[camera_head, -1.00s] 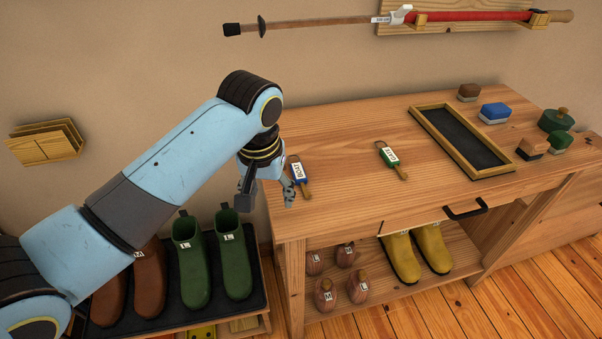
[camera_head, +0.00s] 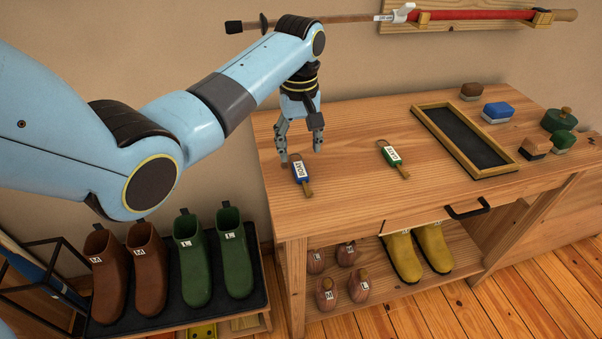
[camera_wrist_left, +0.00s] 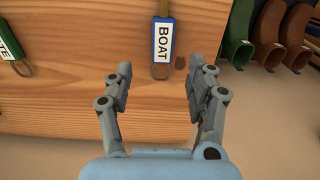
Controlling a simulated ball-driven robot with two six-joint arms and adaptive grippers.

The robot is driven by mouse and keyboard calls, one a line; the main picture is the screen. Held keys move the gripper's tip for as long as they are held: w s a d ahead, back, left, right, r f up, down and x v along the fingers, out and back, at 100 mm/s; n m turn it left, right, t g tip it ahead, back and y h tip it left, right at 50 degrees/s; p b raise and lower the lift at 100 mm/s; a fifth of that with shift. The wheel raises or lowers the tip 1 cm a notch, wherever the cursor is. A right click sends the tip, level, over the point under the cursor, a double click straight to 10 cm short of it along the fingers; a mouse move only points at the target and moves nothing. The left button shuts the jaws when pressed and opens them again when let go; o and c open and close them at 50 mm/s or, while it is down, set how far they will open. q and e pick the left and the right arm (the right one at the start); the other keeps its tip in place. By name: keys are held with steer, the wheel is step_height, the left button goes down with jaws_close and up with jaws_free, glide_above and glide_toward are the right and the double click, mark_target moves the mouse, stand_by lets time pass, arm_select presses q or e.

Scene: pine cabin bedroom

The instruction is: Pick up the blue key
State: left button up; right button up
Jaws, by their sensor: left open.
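The blue key (camera_head: 298,174) lies on the wooden bench top near its left front corner. It has a blue tag with a white label and a brass-coloured end. In the left wrist view the blue key (camera_wrist_left: 163,45) shows its label "BOAT", and its metal loop lies between and just beyond the fingertips. My left gripper (camera_head: 300,154) is open and empty, pointing down above the key. Its two fingers (camera_wrist_left: 166,72) stand apart in the left wrist view. My right gripper is not in view.
A green key (camera_head: 391,155) lies to the right on the bench (camera_head: 350,195). A black tray with a wooden rim (camera_head: 468,170) and several brushes are further right. Boots stand on a low rack (camera_head: 255,297) at left. Bare wood separates the two keys.

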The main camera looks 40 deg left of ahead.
mark_target(298, 162)
arm_select(q)
steer(key=f, duration=0.4)
steer(key=shift+a+f+b, duration=0.3)
steer(key=shift+f, duration=0.05)
steer(key=shift+c, duration=0.3)
jaws_close()
